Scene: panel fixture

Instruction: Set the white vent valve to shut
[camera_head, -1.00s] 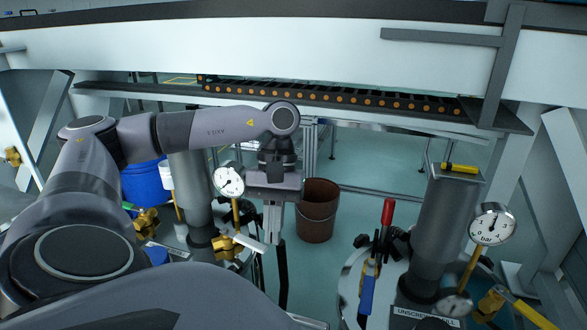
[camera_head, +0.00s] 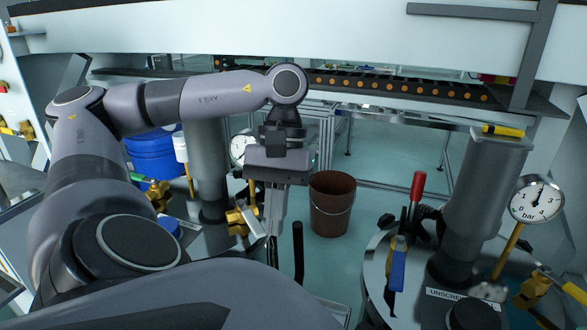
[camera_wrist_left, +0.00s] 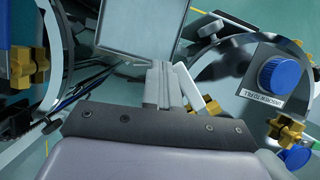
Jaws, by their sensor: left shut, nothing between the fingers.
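The white vent valve shows as a white lever (camera_head: 249,218) on a brass body (camera_head: 236,219), below a round gauge (camera_head: 240,148). The lever slopes down to the right in the head view. My left gripper (camera_head: 273,232) points down, with its fingers shut and empty, just right of the lever's outer end. In the left wrist view the shut fingers (camera_wrist_left: 163,88) lie close beside a white lever (camera_wrist_left: 206,103). I cannot tell whether they touch it. The part of the lever nearest the fingers is partly hidden. My right gripper is not in view.
A brown bucket (camera_head: 331,205) stands right of the gripper, and a blue tub (camera_head: 153,155) stands left. A red-handled clamp (camera_head: 417,190), a blue handle (camera_head: 397,268) and another gauge (camera_head: 537,199) are on the right fixture. A grey column (camera_head: 208,165) stands behind the valve.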

